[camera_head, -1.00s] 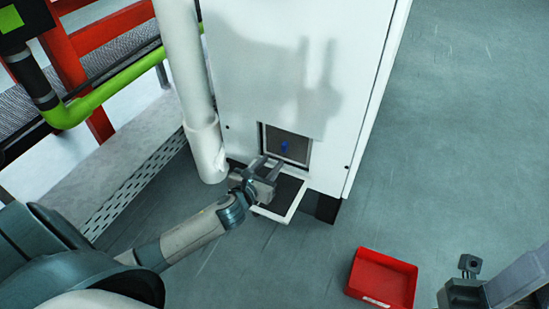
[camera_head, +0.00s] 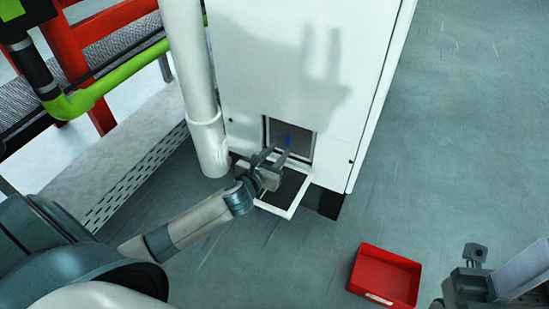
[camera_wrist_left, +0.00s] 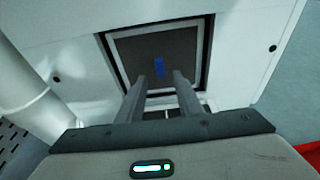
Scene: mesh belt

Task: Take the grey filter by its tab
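The grey filter (camera_head: 299,145) sits in a square opening low in the white cabinet. It also shows in the left wrist view (camera_wrist_left: 135,50), with its blue tab (camera_wrist_left: 159,67) near the middle. In the head view the blue tab (camera_head: 287,140) is just beyond the fingertips. My left gripper (camera_head: 278,154) is open and empty, its fingers pointing at the tab. In the left wrist view its two fingertips (camera_wrist_left: 159,83) lie to either side of and below the tab, with a gap between them. My right gripper (camera_head: 475,253) is at the lower right; its finger gap is unclear.
The white cabinet (camera_head: 290,60) has a lowered flap (camera_head: 293,208) below the opening, under my left gripper. A white pipe (camera_head: 190,60) stands close on the left. A red bin (camera_head: 385,275) is on the floor at the right, with clear floor around it.

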